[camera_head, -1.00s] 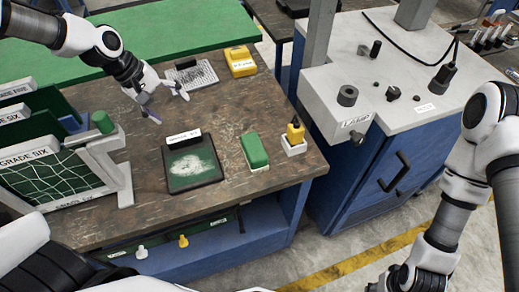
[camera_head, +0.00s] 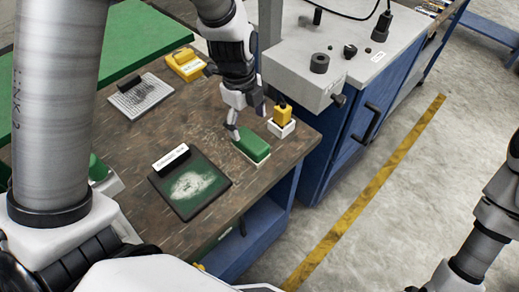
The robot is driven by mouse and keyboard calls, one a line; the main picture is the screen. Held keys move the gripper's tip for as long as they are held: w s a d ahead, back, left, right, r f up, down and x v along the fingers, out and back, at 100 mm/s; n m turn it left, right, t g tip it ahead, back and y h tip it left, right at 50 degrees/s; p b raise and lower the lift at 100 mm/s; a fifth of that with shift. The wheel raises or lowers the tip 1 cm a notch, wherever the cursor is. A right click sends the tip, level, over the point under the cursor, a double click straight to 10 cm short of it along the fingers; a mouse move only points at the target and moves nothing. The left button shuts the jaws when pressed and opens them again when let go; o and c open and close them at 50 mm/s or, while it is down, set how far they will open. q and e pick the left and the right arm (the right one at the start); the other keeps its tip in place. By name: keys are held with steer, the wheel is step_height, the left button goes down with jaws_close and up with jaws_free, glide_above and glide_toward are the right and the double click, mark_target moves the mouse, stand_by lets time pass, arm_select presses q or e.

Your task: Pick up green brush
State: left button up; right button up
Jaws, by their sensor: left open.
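The green brush (camera_head: 254,147) is a rounded green block on a thin white base. It lies near the front right edge of the brown bench top. My left gripper (camera_head: 247,122) is open and points down at the brush's far end. One fingertip shows at the brush's far left corner, the other a little higher on the right. I cannot tell whether either finger touches the brush. My right arm shows at the lower right, and its gripper is out of the picture.
A yellow item in a white holder (camera_head: 281,122) stands close right of the brush. A dark tray with white powder (camera_head: 180,204) lies to its left. Behind are a wire-mesh plate (camera_head: 140,96) and a yellow box (camera_head: 186,66).

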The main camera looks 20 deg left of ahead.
mark_target(253, 142)
arm_select(q)
steer(key=shift+s+d+f+m+y, duration=0.35)
steer(key=shift+d+f+m+y, duration=0.1)
steer(key=shift+f, duration=0.2)
steer(key=f, duration=0.5)
steer(key=d+f, duration=0.1)
steer(key=f, duration=0.2)
steer(key=shift+p, duration=0.35)
steer(key=shift+w+f, duration=0.15)
steer(key=shift+f, duration=0.05)
steer(key=shift+r, duration=0.1)
steer(key=c, duration=1.3)
